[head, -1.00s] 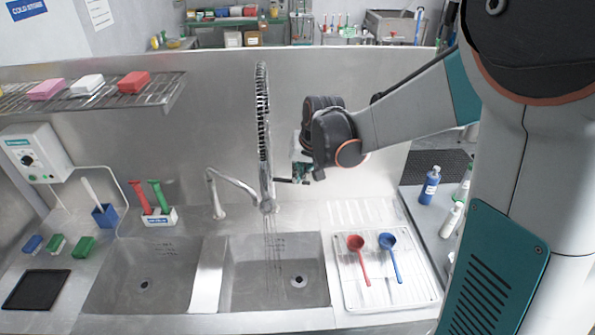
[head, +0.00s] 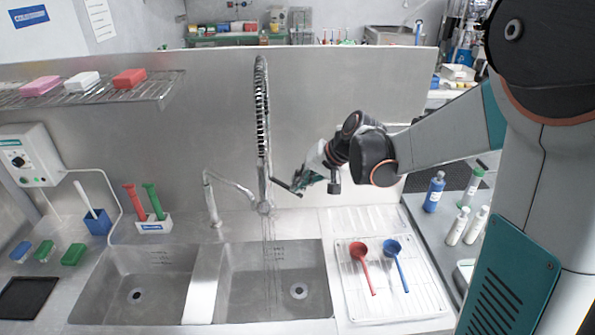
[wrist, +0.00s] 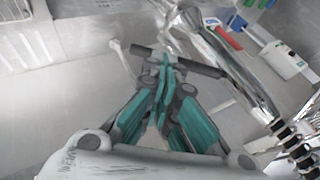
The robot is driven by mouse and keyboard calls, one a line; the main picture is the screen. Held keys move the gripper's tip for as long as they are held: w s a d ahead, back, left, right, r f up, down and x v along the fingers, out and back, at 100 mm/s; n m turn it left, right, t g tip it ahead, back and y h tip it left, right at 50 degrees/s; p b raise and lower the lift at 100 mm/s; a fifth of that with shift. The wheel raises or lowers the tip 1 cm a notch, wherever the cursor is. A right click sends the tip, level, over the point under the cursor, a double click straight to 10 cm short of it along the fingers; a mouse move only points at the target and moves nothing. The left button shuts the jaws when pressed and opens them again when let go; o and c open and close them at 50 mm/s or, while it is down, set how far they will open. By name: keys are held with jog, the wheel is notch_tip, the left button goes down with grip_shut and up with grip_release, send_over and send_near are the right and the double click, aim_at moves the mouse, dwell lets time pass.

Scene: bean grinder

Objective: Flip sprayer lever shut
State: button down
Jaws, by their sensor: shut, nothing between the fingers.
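The sprayer (head: 262,120) is a tall chrome tap with a spring hose, standing behind the two basins; its chrome body crosses the wrist view (wrist: 236,75). A dark, thin lever (head: 287,187) sticks out from its right side, angled down to the right. In the wrist view the lever (wrist: 205,70) is a dark bar passing at the fingertips. My gripper (head: 306,181) is to the right of the sprayer, close to the lever's outer part. Its teal fingers (wrist: 164,66) are shut with nothing between them. I cannot tell whether they touch the lever. Thin water streams fall below the sprayer.
A second, curved tap (head: 211,200) stands left of the sprayer. A drying rack (head: 350,300) with a red scoop (head: 361,255) and a blue scoop (head: 392,250) lies right of the basins. Bottles (head: 434,192) stand further right. The air above the basins is mostly free.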

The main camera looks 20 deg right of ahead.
jog(key=shift+r, duration=0.1)
jog(key=shift+r+p, duration=0.5)
jog(key=shift+r, duration=0.25)
jog(key=shift+d+r, duration=0.1)
jog(key=shift+r, duration=0.1)
jog(key=p+v, duration=0.1)
jog(key=v, duration=1.2)
jog(key=shift+d+r+p, duration=0.15)
jog(key=shift+d+p, duration=0.15)
jog(key=shift+d, duration=0.1)
